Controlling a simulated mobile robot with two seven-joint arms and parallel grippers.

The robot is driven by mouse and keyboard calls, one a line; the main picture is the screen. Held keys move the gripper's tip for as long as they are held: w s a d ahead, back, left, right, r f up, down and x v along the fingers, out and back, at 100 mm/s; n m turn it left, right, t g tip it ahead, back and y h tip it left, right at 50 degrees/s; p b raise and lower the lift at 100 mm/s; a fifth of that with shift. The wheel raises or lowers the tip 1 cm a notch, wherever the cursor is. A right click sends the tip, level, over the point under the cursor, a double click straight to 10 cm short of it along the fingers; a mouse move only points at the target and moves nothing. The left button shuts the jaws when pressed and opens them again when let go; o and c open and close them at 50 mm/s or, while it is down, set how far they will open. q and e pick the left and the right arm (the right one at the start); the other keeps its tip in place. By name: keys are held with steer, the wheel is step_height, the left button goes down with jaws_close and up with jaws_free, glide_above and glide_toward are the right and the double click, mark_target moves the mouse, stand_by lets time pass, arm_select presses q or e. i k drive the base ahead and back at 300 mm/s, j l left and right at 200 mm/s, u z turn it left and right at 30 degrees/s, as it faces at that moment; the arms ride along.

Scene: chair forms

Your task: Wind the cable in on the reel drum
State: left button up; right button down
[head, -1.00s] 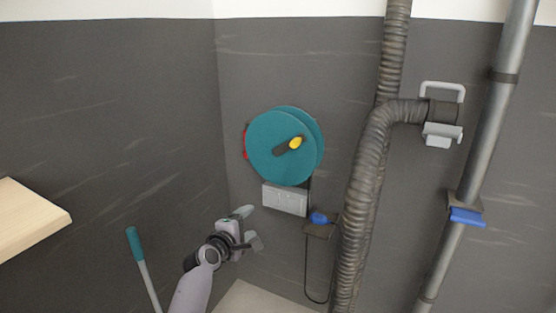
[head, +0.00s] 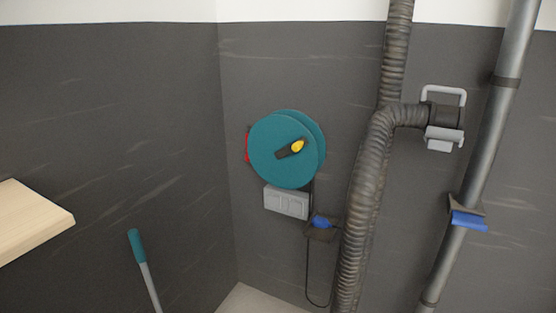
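The teal reel drum (head: 272,158) is mounted on the dark grey wall in the middle of the head view. A dark crank with a yellow knob (head: 297,146) is on its front face, the knob toward the upper right. The black cable (head: 307,265) runs down from the drum's right side and hangs in a loop near the floor. A blue piece (head: 320,221), perhaps the cable's plug, sits at a small dark bracket below the drum. Neither of my grippers is in view.
A grey box (head: 286,202) is on the wall under the drum. A ribbed hose (head: 366,190) runs down close to the right of it. A metal pipe (head: 478,155) stands farther right. A wooden board (head: 30,222) and a teal-topped handle (head: 137,246) are at left.

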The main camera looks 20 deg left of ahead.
mark_target(286, 148)
steer(key=i+u, duration=0.25)
steer(key=i, duration=0.15)
steer(key=i+u, duration=0.25)
steer(key=i, duration=0.2)
steer(key=i+l+u, duration=0.25)
steer(key=i, duration=0.15)
steer(key=i+l+u, duration=0.3)
steer(key=i+j, duration=0.1)
